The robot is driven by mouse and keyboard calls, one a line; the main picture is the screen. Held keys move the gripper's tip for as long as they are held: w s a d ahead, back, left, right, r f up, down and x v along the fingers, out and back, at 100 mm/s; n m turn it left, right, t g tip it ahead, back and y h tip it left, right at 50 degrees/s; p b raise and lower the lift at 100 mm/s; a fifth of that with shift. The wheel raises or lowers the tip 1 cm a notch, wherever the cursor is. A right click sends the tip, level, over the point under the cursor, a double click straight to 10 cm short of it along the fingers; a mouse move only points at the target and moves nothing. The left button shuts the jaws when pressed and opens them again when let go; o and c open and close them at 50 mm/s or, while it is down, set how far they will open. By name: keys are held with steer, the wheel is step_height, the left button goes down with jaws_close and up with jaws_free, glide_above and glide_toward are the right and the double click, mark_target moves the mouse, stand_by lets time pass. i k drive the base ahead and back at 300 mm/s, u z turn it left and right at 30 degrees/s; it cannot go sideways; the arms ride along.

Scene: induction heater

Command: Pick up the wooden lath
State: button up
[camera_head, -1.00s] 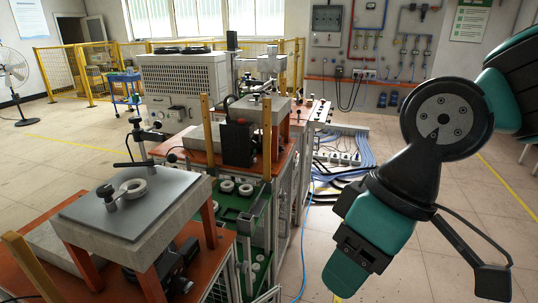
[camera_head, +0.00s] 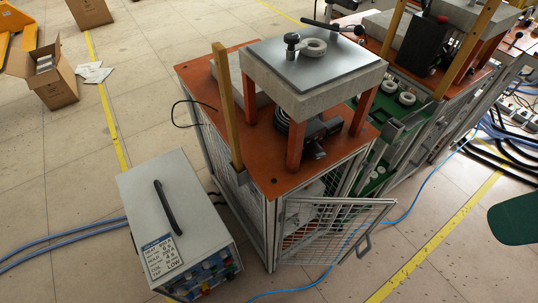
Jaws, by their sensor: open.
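An upright wooden lath (camera_head: 228,105) stands at the near left corner of the orange-topped bench, its foot in a grey metal bracket (camera_head: 238,172). Two more wooden laths show at upper right: one (camera_head: 394,28) behind the grey-topped stand and one (camera_head: 464,46) beside the green tray area. I cannot tell which lath the task means. My gripper is out of view. Only a dark green rounded piece of my arm shows at the right edge, well apart from the laths.
A grey-topped stand (camera_head: 315,95) on orange legs is close right of the near lath. A wire-mesh door (camera_head: 335,222) hangs open below. A grey power unit (camera_head: 172,205) stands on the floor at lower left. Blue cables (camera_head: 60,245) cross the floor. Open floor lies at left.

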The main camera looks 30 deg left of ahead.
mark_target(486, 12)
steer(key=z, duration=1.2)
steer(key=i, duration=2.45)
steer(key=u, duration=3.65)
